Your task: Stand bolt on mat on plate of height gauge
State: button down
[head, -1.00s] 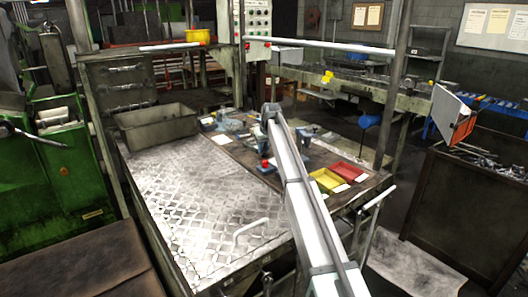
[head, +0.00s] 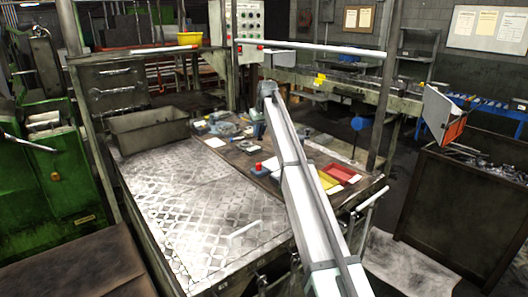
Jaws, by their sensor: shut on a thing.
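My arm (head: 300,185) runs from the bottom right up to the middle of the head view, over the work table. Its far end is near the back edge of the dark bench strip. My gripper and its fingers cannot be seen; they are hidden behind or beyond the arm. I cannot make out the bolt or the mat. Small grey and blue devices (head: 222,126) stand at the back of the dark strip, but I cannot tell whether one is the height gauge.
A metal-topped table (head: 180,205) fills the middle, mostly clear. A grey bin (head: 150,130) stands at its back left. A red-topped item (head: 258,167), a yellow tray (head: 327,181) and a red tray (head: 338,172) lie near the arm. A post (head: 385,90) rises at the right.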

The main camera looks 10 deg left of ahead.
jog(key=s+d+r, duration=0.2)
jog(key=s+d, duration=0.4)
jog(key=d, duration=0.1)
jog(key=shift+n, duration=0.3)
jog(key=f, duration=0.9)
jog(key=shift+w+f, duration=0.25)
jog(key=shift+f, duration=0.15)
jog(key=shift+f, duration=0.1)
jog(key=c, duration=1)
grip_release()
jog(key=shift+c, duration=0.2)
jog(key=v, duration=1.2)
jog(key=shift+w, duration=0.15)
